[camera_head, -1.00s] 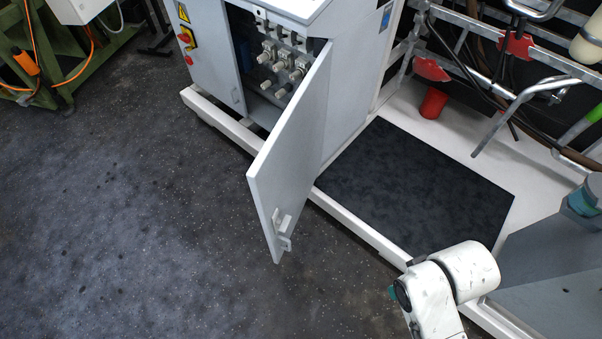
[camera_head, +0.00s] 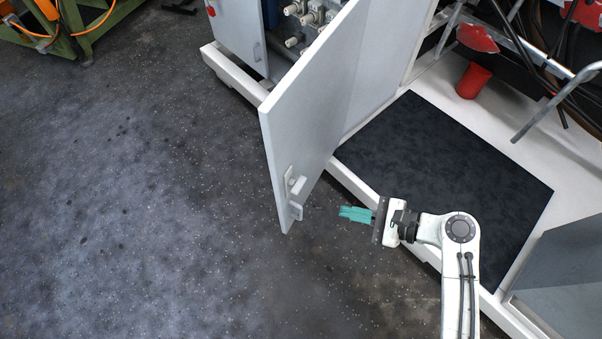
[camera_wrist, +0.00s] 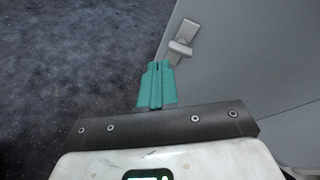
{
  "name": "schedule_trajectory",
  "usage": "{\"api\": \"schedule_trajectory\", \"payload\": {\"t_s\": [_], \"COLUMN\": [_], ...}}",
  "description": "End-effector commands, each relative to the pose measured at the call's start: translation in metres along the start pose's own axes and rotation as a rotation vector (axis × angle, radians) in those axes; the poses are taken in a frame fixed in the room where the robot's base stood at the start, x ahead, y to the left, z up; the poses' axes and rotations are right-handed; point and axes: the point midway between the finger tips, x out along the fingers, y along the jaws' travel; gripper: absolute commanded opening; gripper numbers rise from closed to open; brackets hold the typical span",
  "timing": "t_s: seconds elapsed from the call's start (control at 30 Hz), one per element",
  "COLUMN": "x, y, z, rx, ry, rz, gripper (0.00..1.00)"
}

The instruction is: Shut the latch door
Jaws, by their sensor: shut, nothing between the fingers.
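The latch door (camera_head: 314,115) is a light grey panel, swung open from the cabinet (camera_head: 400,55). Its latch handle (camera_head: 294,190) sits near the door's free lower end. My gripper (camera_head: 342,213), with teal fingers, is to the right of the latch, apart from the door, and points left toward it. The fingers are shut and empty. In the wrist view, the teal fingers (camera_wrist: 157,75) are together, and the latch (camera_wrist: 183,40) shows just beyond them to the upper right on the door (camera_wrist: 240,70).
A black mat (camera_head: 450,160) lies on the white base frame right of the door. A red cup (camera_head: 473,80) and metal rails stand behind it. A grey box (camera_head: 560,265) is at the lower right. The speckled floor (camera_head: 140,200) left of the door is clear.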

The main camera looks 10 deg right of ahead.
Motion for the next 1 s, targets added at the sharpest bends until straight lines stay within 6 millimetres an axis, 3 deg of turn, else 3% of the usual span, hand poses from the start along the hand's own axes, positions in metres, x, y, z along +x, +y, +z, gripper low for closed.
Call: {"api": "schedule_trajectory", "payload": {"t_s": [0.03, 0.1, 0.3, 0.53, 1.0], "x": [0.006, 0.007, 0.005, 0.021, 0.105], "y": [-0.008, -0.022, -0.046, -0.054, -0.075], "z": [-0.009, -0.007, -0.001, 0.006, 0.028], "rx": [0.115, 0.261, 0.489, 0.514, 0.510], "ry": [-0.064, -0.152, -0.303, -0.322, -0.320], "rz": [-0.056, -0.113, -0.183, -0.186, -0.183], "gripper": [0.00, 0.00, 0.00, 0.00, 0.00]}}
